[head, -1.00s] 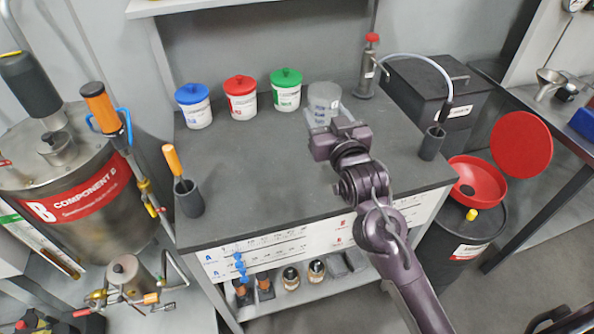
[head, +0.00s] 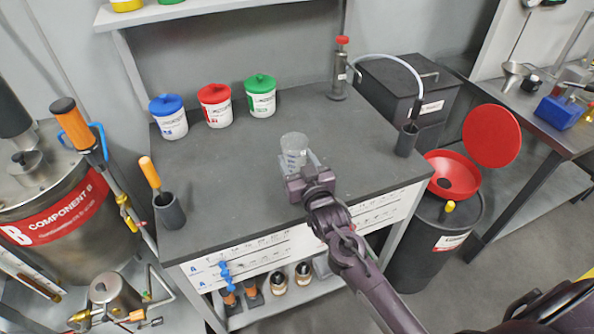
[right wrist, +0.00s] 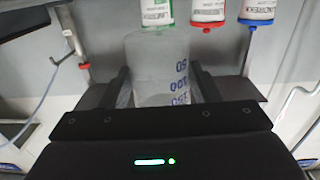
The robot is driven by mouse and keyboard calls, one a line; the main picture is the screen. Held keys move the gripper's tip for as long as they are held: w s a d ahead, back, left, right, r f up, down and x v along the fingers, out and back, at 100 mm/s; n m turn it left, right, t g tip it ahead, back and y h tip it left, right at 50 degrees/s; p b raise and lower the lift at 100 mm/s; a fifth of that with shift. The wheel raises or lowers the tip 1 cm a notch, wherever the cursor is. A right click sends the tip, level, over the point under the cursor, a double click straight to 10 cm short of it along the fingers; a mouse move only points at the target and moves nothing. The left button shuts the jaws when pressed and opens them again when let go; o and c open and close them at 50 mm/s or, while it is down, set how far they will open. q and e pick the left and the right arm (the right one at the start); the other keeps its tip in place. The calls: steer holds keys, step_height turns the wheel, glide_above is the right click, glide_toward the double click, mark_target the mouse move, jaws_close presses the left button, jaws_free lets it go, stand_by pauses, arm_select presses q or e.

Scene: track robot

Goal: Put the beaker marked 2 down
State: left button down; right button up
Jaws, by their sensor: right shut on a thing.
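A clear beaker (head: 293,148) is held by my right gripper (head: 303,168) over the front-middle part of the grey bench top (head: 235,185). The right gripper's fingers are shut on it from either side. In the right wrist view the beaker (right wrist: 150,70) sits between the two dark fingers (right wrist: 162,88), with blue volume marks on its side. No 2 can be read on it. The beaker looks about upright. I cannot tell whether its base touches the bench. My left gripper is not in view.
Blue (head: 168,118), red (head: 215,106) and green (head: 260,97) lidded jars stand at the back left. A dispenser bottle (head: 339,75) stands at the back, a hose holder (head: 406,140) at right, a brush pot (head: 169,211) at left. Bench around the beaker is clear.

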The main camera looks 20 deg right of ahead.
step_height(320, 180, down, 4)
steer(key=shift+r, duration=0.1)
steer(key=shift+f, duration=0.2)
steer(key=o, duration=1.1)
steer(key=shift+s+r, duration=0.1)
steer(key=shift+s, duration=0.05)
steer(key=shift+s+b, duration=0.7)
steer(key=shift+s, duration=5.2)
